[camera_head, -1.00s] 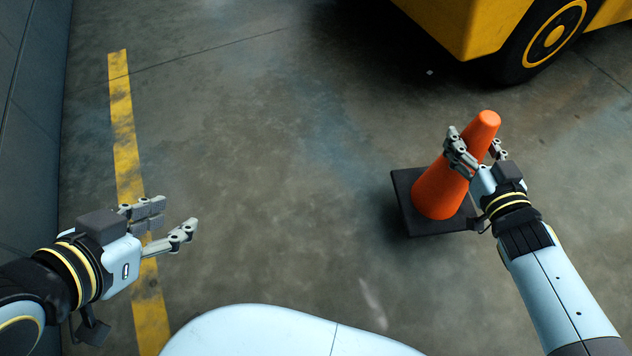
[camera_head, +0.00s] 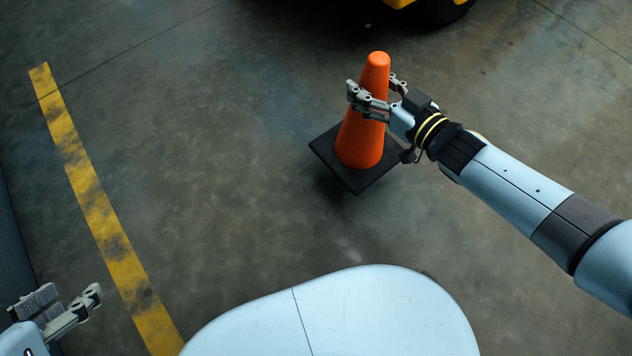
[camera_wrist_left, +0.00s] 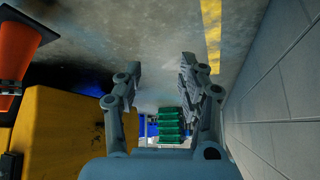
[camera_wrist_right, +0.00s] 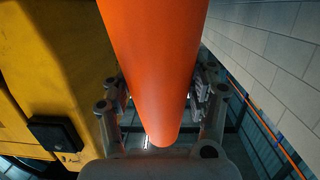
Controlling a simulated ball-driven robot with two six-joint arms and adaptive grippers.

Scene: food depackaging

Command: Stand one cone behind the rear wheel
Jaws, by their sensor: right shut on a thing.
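An orange cone (camera_head: 362,130) with a square black base (camera_head: 351,178) is in the middle of the head view. My right gripper (camera_head: 382,92) is shut around its upper part from the right. The base looks slightly clear of the floor, with a dark shadow under it. The cone's upper part (camera_wrist_right: 155,70) fills the middle of the right wrist view between the fingers. My left gripper (camera_head: 70,305) is open and empty at the lower left; its spread fingers (camera_wrist_left: 158,85) show in the left wrist view. A black wheel (camera_head: 446,10) of the yellow vehicle (camera_head: 397,3) is cut off at the top edge.
A worn yellow line (camera_head: 98,210) runs along the floor at the left, near a grey wall (camera_head: 14,265). The floor between the line and the cone is clear. Green crates (camera_wrist_left: 170,125) show in the left wrist view.

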